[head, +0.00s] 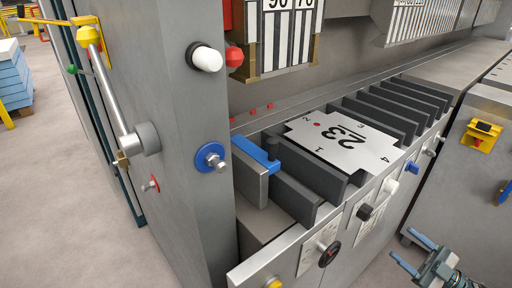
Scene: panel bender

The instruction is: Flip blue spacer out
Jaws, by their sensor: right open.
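The blue spacer (257,154) is a short blue bar at the left end of the row of dark grey blocks. It lies across the top of the gap between a lighter grey block (249,180) and the dark blocks behind it, and its lower part is hidden. My right gripper (409,250) is at the bottom right, in front of the machine and well apart from the spacer. Its two blue-grey fingers are spread and empty. My left gripper does not show.
A white plate marked 23 (365,153) lies over the middle blocks. Coloured knobs, including a black one (328,254), stick out along the front rail. A grey column (180,120) with a white knob (207,58) stands at left.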

